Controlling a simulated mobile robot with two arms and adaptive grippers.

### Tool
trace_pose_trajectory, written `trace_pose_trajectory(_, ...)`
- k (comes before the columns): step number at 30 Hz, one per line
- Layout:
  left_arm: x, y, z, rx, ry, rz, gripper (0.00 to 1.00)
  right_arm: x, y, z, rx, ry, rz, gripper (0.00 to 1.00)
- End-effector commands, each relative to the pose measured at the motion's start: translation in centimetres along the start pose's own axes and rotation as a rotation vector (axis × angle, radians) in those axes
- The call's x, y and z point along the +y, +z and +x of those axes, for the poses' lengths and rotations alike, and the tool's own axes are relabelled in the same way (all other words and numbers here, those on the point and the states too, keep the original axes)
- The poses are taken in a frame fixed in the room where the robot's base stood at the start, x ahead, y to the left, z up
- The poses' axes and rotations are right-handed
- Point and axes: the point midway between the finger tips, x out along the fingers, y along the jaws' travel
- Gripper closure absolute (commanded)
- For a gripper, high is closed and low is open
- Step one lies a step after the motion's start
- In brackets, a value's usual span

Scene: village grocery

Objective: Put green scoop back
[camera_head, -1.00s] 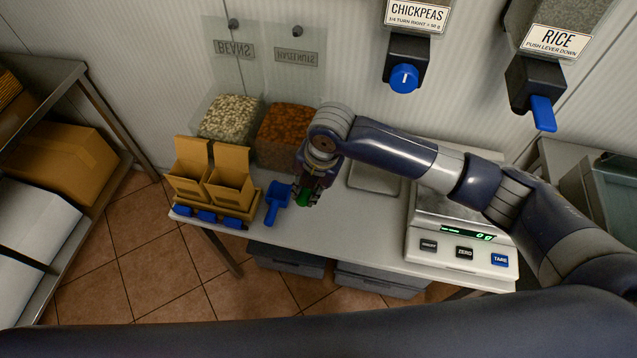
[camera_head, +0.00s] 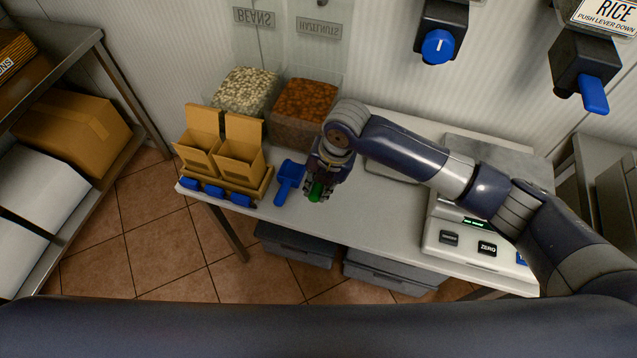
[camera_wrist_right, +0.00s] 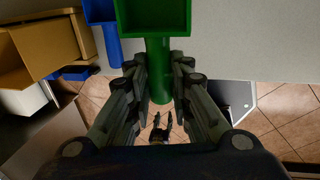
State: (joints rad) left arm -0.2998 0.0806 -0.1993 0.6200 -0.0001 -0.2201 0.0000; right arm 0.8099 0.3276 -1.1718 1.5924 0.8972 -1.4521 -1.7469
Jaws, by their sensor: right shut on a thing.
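The green scoop (camera_head: 316,194) shows only as a small green patch in the head view, mostly hidden by my right gripper (camera_head: 319,188). In the right wrist view its open square bowl (camera_wrist_right: 153,18) is at the top and its handle (camera_wrist_right: 160,72) runs down between the fingers. My right gripper (camera_wrist_right: 160,92) is shut on that handle. The scoop is over the counter near its front edge; I cannot tell whether it touches. A two-fingered gripper, apparently my left (camera_wrist_right: 161,126), shows small and low in the wrist view, its fingers apart and empty.
A blue scoop (camera_head: 288,180) lies just left of my right gripper on the counter (camera_head: 378,220). Cardboard boxes (camera_head: 240,166) stand farther left. Bins of beans (camera_head: 245,90) and hazelnuts (camera_head: 305,100) are behind. A scale (camera_head: 455,238) is at the right.

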Motion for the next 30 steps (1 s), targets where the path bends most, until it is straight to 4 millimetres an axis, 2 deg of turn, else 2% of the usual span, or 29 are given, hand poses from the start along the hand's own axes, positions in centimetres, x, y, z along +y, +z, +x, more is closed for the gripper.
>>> trace_pose_trajectory(1,0.0,0.1,1.4,0.0,0.0,0.0,0.6,-0.3,0.0,1.4,0.0,0.0,0.0,1.0)
trace_pose_trajectory(6,0.1,0.3,3.8,0.0,0.0,0.0,0.6,-0.8,0.0,3.7,0.0,0.0,0.0,1.0)
trace_pose_trajectory(15,0.1,0.5,5.5,0.0,0.0,0.0,0.6,-1.6,0.1,7.2,-0.001,-0.001,0.0,1.0)
trace_pose_trajectory(20,0.1,0.5,5.9,0.0,0.0,0.0,0.6,-1.7,0.1,8.1,-0.001,0.0,0.0,1.0)
trace_pose_trajectory(28,0.1,0.5,5.8,0.001,0.001,0.001,0.6,-1.7,0.1,8.2,0.0,0.0,0.0,1.0)
trace_pose_trajectory(29,0.1,0.5,5.8,0.0,0.001,0.001,0.6,-1.7,0.1,8.2,0.0,0.0,0.0,0.78)
trace_pose_trajectory(30,0.2,0.5,5.8,0.001,0.001,0.001,0.6,-1.7,0.1,8.2,0.0,0.0,0.0,0.69)
